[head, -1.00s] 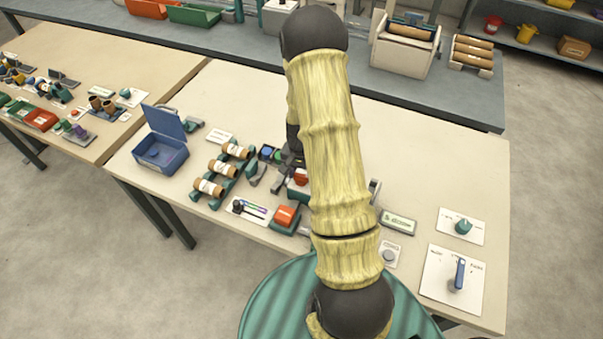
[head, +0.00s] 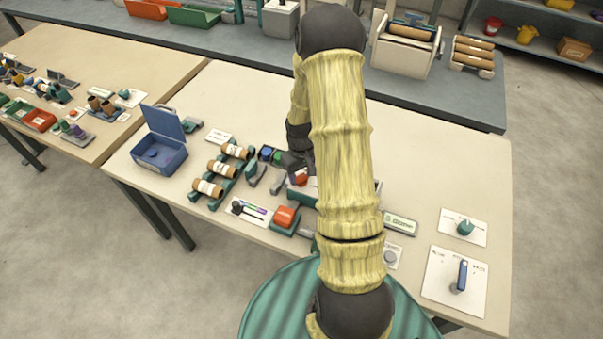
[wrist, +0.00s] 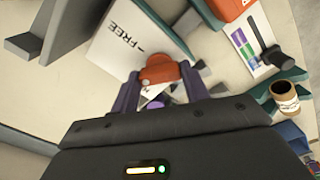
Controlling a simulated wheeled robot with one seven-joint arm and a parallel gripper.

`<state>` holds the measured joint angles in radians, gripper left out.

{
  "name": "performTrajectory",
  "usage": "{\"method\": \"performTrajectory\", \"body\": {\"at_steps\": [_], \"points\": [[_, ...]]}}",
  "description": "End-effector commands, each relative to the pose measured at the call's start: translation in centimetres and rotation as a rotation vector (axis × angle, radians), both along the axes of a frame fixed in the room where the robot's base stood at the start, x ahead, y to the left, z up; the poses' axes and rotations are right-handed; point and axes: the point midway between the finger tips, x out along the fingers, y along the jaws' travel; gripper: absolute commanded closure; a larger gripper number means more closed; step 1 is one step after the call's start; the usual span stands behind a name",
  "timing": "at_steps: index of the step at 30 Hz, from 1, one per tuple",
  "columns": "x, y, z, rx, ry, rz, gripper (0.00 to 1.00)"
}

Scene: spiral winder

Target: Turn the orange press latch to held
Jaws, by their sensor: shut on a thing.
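The orange press latch (wrist: 158,72) is between the purple fingers of my gripper (wrist: 160,78) in the wrist view, and the fingers are shut on it. A white plate (wrist: 118,40) printed "FREE" with a mark lies beside the latch; no "held" label is readable. In the head view the latch (head: 299,179) shows as a small orange-red spot beside my arm. My arm covers much of the press there, and the fingertips are hidden.
A second orange block (head: 285,216) stands on a teal base in front of the press. A rack of brown rolls (head: 221,168) and an open blue box (head: 162,150) are to the left. Dial plates (head: 463,228) lie at right. The table's back right is clear.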

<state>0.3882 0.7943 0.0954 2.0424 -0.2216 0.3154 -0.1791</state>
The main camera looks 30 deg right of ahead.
Motion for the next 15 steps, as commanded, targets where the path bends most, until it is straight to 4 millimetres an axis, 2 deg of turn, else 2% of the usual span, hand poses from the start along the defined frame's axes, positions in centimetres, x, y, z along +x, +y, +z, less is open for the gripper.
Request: {"method": "performTrajectory", "body": {"at_steps": [15], "points": [[0.19,-0.01,0.19,-0.001,-0.005,0.455,0.77]]}}
